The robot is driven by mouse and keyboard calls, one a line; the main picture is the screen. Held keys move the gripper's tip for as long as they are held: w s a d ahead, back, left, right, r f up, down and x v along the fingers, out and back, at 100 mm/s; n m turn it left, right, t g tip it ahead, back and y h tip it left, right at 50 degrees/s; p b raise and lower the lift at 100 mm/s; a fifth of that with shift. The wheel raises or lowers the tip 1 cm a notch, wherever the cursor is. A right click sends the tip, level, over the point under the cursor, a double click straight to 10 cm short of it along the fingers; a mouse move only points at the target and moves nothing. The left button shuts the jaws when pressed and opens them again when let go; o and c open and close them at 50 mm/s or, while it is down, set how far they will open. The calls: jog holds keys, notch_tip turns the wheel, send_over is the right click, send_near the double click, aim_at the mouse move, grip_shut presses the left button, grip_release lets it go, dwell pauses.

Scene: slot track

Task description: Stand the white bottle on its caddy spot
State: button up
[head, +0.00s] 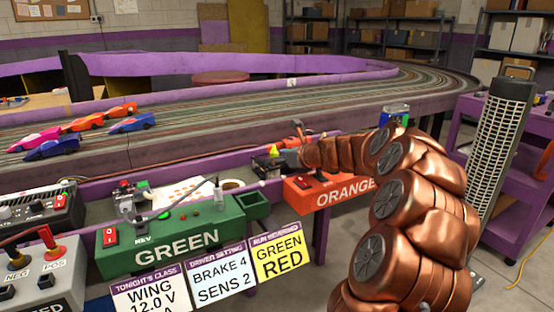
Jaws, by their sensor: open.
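My copper arm reaches left across the bench, and my gripper (284,156) is at its far end, small and partly hidden, behind the gap between the green and orange boxes. It is open, and I see nothing held in it. A small yellow-tipped item (273,150) stands just left of the gripper; I cannot tell what it is. I cannot make out the white bottle or its caddy spot for certain; my arm covers part of the bench to the right.
The green box (170,245) and orange box (325,192) sit along the front ledge, with sign cards (222,272) below. A white tray (180,191) and tape roll (232,184) lie behind the green box. The slot track (240,110) with several cars runs behind. A purple cart (520,190) stands right.

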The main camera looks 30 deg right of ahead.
jog(key=p+v, duration=0.3)
jog(key=v, duration=0.8)
jog(key=shift+s+r, duration=0.15)
jog(key=shift+s, duration=0.05)
jog(key=s+a+r+n+g+y+p, duration=0.15)
jog(key=a+r+n+p, duration=0.3)
jog(key=a, duration=0.45)
jog(key=a+r+n+g+y+p, duration=0.25)
jog(key=a+n+p, duration=0.25)
jog(key=a, duration=0.4)
jog(key=s+a+r+n+g+p, duration=0.4)
jog(key=s+a+n+p, duration=0.4)
jog(key=a, duration=0.4)
jog(key=s+a+r+n+g+h+p, duration=0.1)
jog(key=s+a+r+n+g+p, duration=0.15)
jog(key=s+n+p, duration=0.35)
jog(key=s+a+r+n+g+h+p, duration=0.2)
jog(key=s+a+r+n+p, duration=0.1)
jog(key=s, duration=0.5)
jog(key=s+d+r+n+g+h+p, duration=0.1)
jog(key=s+d+r+n+p, duration=0.1)
jog(key=s, duration=0.4)
jog(key=s+d+r+n+g+h+p, duration=0.1)
jog(key=s+d+r+n+h+p, duration=0.1)
jog(key=s+n+p, duration=0.3)
jog(key=shift+s+d+r+h+p, duration=0.3)
jog(key=shift+s+d+r+p, duration=0.1)
jog(key=shift+s+p, duration=0.4)
